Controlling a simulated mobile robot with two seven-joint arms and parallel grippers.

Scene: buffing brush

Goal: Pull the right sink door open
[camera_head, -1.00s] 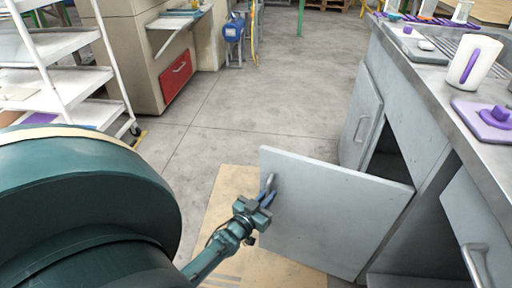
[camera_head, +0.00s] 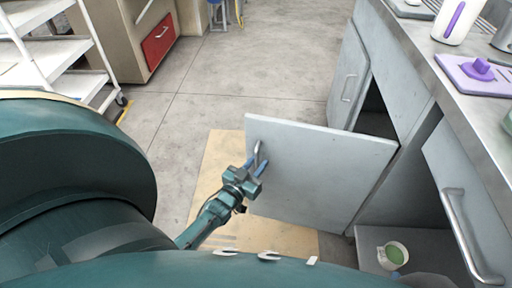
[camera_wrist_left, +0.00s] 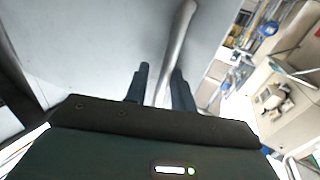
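The right sink door (camera_head: 318,175) is a flat grey panel standing wide open, swung out from the sink cabinet across the floor. Its metal bar handle (camera_head: 257,150) is near the free edge, at the left in the head view. My left gripper (camera_head: 256,164) is at this handle. In the left wrist view, the two dark blue fingers of the left gripper (camera_wrist_left: 160,78) lie either side of the handle (camera_wrist_left: 177,38). They stand apart, with a gap beside the bar, so they are around it, not clamped. My right gripper is not in view.
The other sink door (camera_head: 347,72) stands partly open farther back. A closer cabinet front with a handle (camera_head: 468,232) is at the right. A white cup (camera_head: 392,255) with green contents sits in the open cabinet. A white shelf cart (camera_head: 55,58) stands left. Floor beyond the door is clear.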

